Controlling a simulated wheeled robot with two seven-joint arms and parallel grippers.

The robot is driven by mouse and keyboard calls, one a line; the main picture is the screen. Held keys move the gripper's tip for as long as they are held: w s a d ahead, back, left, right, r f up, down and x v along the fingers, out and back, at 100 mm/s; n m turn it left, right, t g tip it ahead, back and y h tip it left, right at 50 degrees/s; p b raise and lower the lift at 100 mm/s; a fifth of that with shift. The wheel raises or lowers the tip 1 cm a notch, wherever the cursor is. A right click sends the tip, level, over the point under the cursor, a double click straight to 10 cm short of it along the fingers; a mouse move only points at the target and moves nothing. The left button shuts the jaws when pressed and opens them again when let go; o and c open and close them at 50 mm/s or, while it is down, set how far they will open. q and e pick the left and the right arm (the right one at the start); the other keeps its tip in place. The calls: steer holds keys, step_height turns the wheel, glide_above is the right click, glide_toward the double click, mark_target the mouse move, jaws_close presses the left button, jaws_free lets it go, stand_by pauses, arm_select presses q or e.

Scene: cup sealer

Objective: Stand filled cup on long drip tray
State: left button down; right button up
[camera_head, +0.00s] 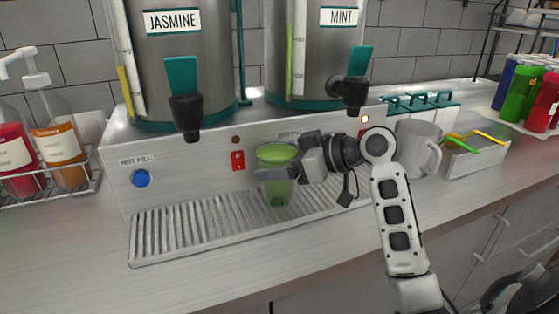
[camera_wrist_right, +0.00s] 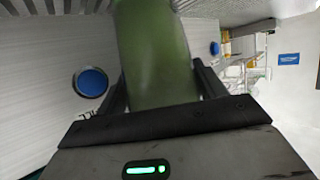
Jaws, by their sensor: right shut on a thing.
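A clear cup (camera_head: 276,190) with green liquid stands upright at the right part of the long slatted drip tray (camera_head: 180,232). My right gripper (camera_head: 277,174) is shut around the cup's middle, coming from the right. The cup's base is at or just above the slats; I cannot tell whether it touches. In the right wrist view the green cup (camera_wrist_right: 158,55) fills the space between the two dark fingers. My left gripper is not in view.
Two steel dispensers, jasmine (camera_head: 172,60) and mint (camera_head: 312,50), stand above the tray with black taps. Syrup bottles (camera_head: 60,150) stand at the left. The tray's left part is clear.

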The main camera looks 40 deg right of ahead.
steer(key=o, duration=1)
steer(key=shift+f, duration=0.1)
steer(key=shift+c, duration=0.2)
steer(key=shift+s+r, duration=0.1)
steer(key=shift+r, duration=0.1)
steer(key=b+v, duration=0.2)
steer(key=v, duration=1)
steer(key=shift+f, duration=0.1)
